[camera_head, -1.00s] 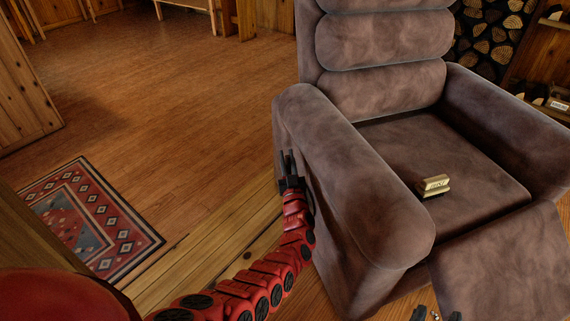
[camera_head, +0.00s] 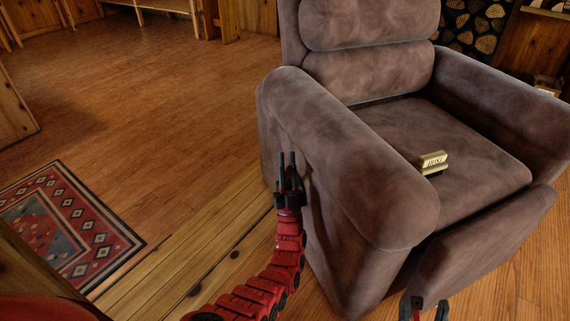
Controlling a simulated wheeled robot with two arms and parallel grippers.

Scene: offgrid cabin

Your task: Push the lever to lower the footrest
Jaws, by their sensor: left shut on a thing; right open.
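A brown recliner armchair (camera_head: 335,150) fills the middle and right. Its footrest (camera_head: 480,245) slopes steeply down from the seat front. My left gripper (camera_head: 287,160) is at the outer side of the chair's near armrest, fingers pointing up and close together. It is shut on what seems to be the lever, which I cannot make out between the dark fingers. My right gripper (camera_head: 426,308) is at the bottom edge, in front of the chair near the footrest, open and only partly in view.
A small yellowish block-like item (camera_head: 432,162) lies on the seat. A patterned red rug (camera_head: 65,230) lies on the wooden floor at left. The floor left of the chair is clear. Stacked firewood (camera_head: 475,25) is behind the chair.

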